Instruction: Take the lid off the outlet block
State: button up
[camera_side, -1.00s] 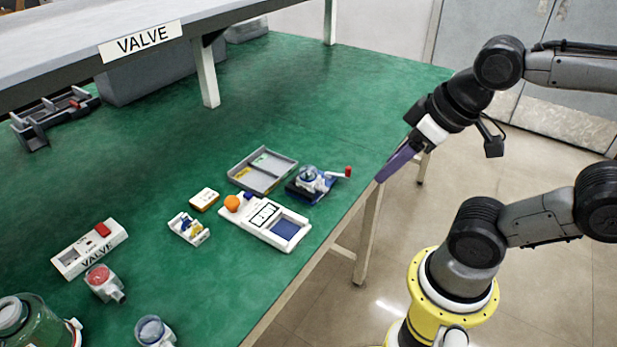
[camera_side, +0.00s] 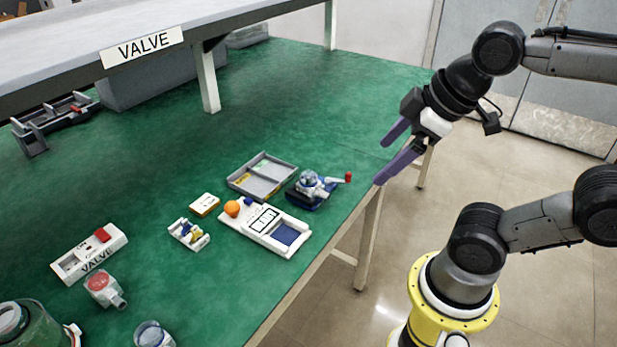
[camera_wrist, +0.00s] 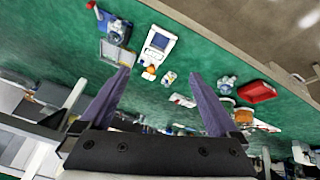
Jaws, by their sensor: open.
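I cannot tell for certain which thing is the outlet block. A dark blue block (camera_side: 307,196) with a clear domed top and a red-tipped lever stands near the table's right edge; it also shows in the wrist view (camera_wrist: 113,27). A white block marked VALVE with a red button (camera_side: 90,252) lies at the left. A clear red-faced fitting (camera_side: 101,286) and a clear blue-ringed one (camera_side: 150,335) stand in front of it. My gripper (camera_side: 382,163) is open and empty, above and right of the blue block, near the table edge. Its two purple fingers show in the wrist view (camera_wrist: 159,72).
A grey tray (camera_side: 262,196) and a white meter (camera_side: 247,233) with an orange ball stand beside the blue block. A small yellow-white box (camera_side: 204,203) and a small white tray (camera_side: 180,240) are left of them. A raised shelf (camera_side: 90,65) overhangs the back.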

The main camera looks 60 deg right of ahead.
jog(key=w+r+n, duration=0.3)
jog(key=w, duration=0.2)
jog(key=n+g, duration=0.5)
jog(key=g, duration=0.1)
send_over(308, 174)
notch_tip(308, 174, down, 14)
jog(key=f, duration=0.7)
jog(key=shift+s+d, duration=0.25)
jog(key=shift+s, duration=0.05)
jog(key=shift+w+a+f, duration=0.15)
jog(key=shift+f, duration=1.5)
jog(key=shift+w+a+f, duration=0.1)
jog(key=shift+f, duration=1.55)
